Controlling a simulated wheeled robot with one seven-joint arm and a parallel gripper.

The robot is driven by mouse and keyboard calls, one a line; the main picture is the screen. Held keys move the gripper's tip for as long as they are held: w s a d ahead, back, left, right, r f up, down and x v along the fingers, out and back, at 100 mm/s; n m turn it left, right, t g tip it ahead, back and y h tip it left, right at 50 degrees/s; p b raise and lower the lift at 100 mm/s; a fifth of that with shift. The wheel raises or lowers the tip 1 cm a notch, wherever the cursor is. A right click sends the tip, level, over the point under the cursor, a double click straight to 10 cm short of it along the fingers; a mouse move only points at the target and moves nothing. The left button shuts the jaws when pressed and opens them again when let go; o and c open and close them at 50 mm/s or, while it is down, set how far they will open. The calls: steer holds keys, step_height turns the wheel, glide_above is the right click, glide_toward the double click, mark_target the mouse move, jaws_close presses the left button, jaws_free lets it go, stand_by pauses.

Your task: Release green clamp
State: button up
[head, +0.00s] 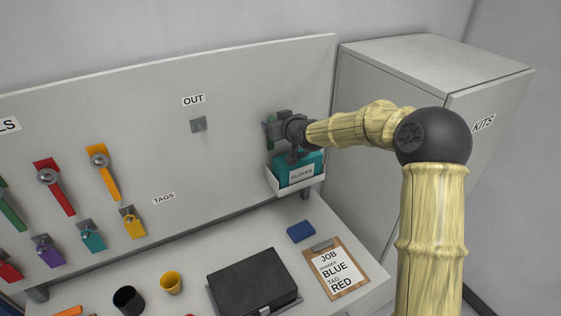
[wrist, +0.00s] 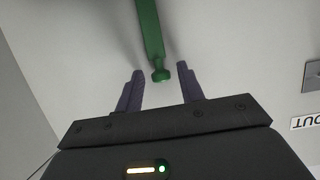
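The green clamp (wrist: 150,35) shows in the wrist view as a green bar with a small rounded knob at its near end. It enters from the top edge, so its far part is out of frame. My gripper (wrist: 160,69) is open, with one finger on each side of the knob and a visible gap on both sides. In the head view my gripper (head: 276,122) is at the grey wall panel, just above the glove box. A little green (head: 267,133) shows beside it; the gripper hides most of that spot.
The teal glove box (head: 298,168) sits in a white holder right below my gripper. An OUT label (head: 193,100) and empty hook (head: 198,125) are to the left. A black case (head: 252,283), clipboard (head: 336,268) and blue block (head: 301,231) lie on the bench. A grey cabinet (head: 400,90) stands right.

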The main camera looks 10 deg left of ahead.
steer(key=v, duration=0.5)
steer(key=shift+s+d+r, duration=0.15)
steer(key=shift+s+d, duration=0.05)
steer(key=shift+s, duration=0.05)
stand_by(0.4)
steer(key=s+d+f+m+g+h+b, duration=0.1)
steer(key=s+d+f+m+g+h, duration=0.1)
steer(key=s+d+f, duration=0.4)
steer(key=s+d+f+m+g+h+b, duration=0.2)
steer(key=s+d, duration=0.6)
steer(key=s, duration=0.8)
steer(key=s+d+f+m+g+h+b, duration=0.2)
steer(key=s+d+f+g, duration=0.3)
steer(key=s+d+f, duration=0.3)
steer(key=s+f+h, duration=0.1)
steer(key=s, duration=0.2)
steer(key=shift+s+f+m+h, duration=0.25)
steer(key=shift+f+m+h, duration=0.1)
steer(key=shift+m+h, duration=0.05)
